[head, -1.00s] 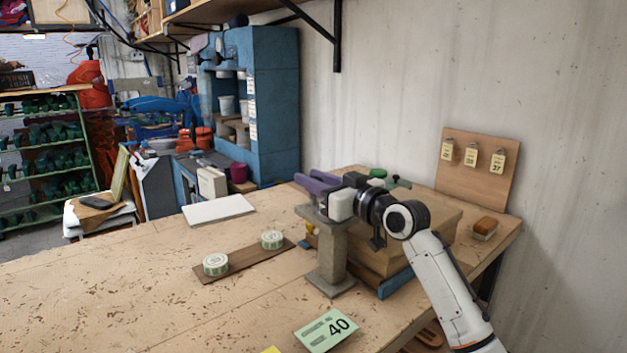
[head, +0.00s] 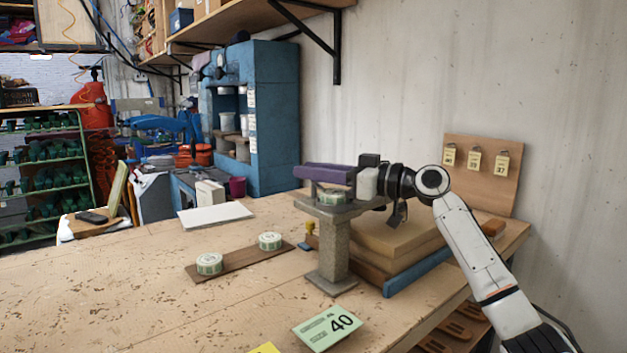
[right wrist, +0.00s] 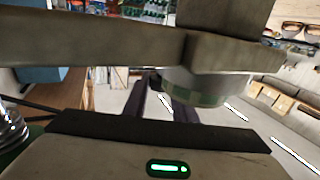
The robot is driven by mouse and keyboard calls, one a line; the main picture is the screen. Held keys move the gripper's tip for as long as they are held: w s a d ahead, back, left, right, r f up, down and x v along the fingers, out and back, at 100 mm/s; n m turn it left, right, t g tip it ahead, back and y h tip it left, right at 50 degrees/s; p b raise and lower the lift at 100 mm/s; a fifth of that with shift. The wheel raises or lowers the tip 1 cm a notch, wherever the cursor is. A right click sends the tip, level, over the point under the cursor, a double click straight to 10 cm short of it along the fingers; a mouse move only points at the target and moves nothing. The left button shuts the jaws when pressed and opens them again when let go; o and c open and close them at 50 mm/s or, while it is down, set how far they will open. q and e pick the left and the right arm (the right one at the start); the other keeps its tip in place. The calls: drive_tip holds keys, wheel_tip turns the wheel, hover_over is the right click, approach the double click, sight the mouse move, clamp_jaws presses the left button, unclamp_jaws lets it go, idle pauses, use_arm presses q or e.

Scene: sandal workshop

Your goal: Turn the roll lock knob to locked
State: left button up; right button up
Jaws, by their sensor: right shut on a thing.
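A grey stand (head: 334,248) with a flat top plate is on the bench. A round green-and-white piece (head: 331,197) sits on that plate, and it also shows in the right wrist view (right wrist: 208,90). My right gripper (head: 322,174) reaches over the plate from the right, its long purple fingers level at this piece. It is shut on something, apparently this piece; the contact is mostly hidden. The fingers show in the right wrist view (right wrist: 160,103). I see no separate knob or lock mark. My left gripper is out of view.
A board (head: 240,262) with two similar green-and-white rolls lies left of the stand. A stack of brown slabs (head: 405,240) is behind to the right.

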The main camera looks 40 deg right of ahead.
drive_tip(key=o, duration=1)
drive_tip(key=shift+f, duration=0.1)
drive_tip(key=shift+o, duration=0.2)
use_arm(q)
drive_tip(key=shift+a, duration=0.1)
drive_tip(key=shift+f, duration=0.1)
use_arm(e)
drive_tip(key=shift+s, duration=0.1)
drive_tip(key=shift+s+d, duration=0.25)
drive_tip(key=shift+s, duration=0.1)
drive_tip(key=b+v, duration=0.3)
drive_tip(key=v, duration=0.6)
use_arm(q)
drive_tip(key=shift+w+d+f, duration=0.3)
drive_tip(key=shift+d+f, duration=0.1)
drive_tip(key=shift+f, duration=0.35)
use_arm(e)
drive_tip(key=shift+s, duration=0.2)
